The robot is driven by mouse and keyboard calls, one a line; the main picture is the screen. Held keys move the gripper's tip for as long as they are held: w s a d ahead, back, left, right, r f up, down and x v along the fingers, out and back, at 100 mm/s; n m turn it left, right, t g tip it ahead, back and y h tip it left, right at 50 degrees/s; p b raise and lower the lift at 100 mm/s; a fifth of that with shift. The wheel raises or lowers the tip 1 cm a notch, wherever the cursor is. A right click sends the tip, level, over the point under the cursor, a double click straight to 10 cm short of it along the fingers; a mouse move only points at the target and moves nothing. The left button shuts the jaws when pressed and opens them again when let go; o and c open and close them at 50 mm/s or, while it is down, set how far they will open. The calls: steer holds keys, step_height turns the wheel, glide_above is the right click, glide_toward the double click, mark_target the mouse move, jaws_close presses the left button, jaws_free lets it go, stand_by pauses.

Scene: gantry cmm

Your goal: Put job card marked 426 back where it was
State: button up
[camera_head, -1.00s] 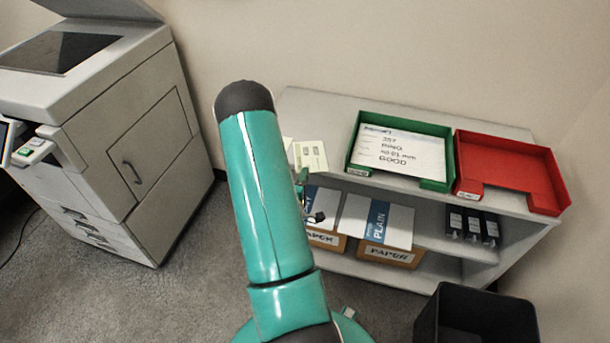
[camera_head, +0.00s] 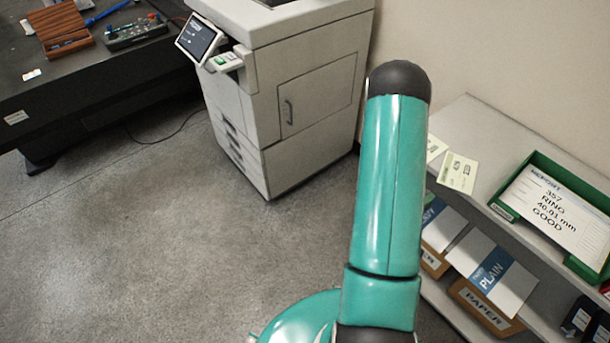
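Two pale yellow cards lie at the left end of the shelf top. One card (camera_head: 458,172) is fully visible, but its print is too small to read. The other card (camera_head: 434,149) is partly hidden behind my teal arm. I cannot tell whether either is the job card marked 426. My gripper is not visible; my raised arm link fills the middle of the view, and I cannot see whether anything is held.
A green tray (camera_head: 506,211) on the shelf unit holds a report sheet (camera_head: 553,212) reading 357 RING 40.01 mm GOOD. Paper packs (camera_head: 492,277) sit below. A copier (camera_head: 300,90) stands left of the shelf. A dark table (camera_head: 80,95) is at far left. Grey floor (camera_head: 170,220) is clear.

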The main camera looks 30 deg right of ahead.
steer(key=s+a+r+m+g+y, duration=0.1)
steer(key=a+r+m+g+y, duration=0.15)
steer(key=r+g, duration=0.4)
steer(key=a+r+m+g+y, duration=0.1)
steer(key=a+r+m+g, duration=0.2)
steer(key=r, duration=0.6)
steer(key=w+a+r+n+t+y, duration=0.1)
steer(key=a+r+t+y, duration=0.3)
steer(key=a, duration=0.6)
steer(key=w+a+r+n+t+y, duration=0.1)
steer(key=w+a+r+t+y, duration=0.2)
steer(key=a, duration=0.8)
steer(key=w+a+r+n+t+y, duration=0.2)
steer(key=a+r+t+y, duration=0.4)
steer(key=a, duration=0.5)
steer(key=shift+w+a+y, duration=0.15)
steer(key=shift+w+y, duration=0.2)
steer(key=shift+y, duration=0.5)
steer(key=shift+f, duration=0.1)
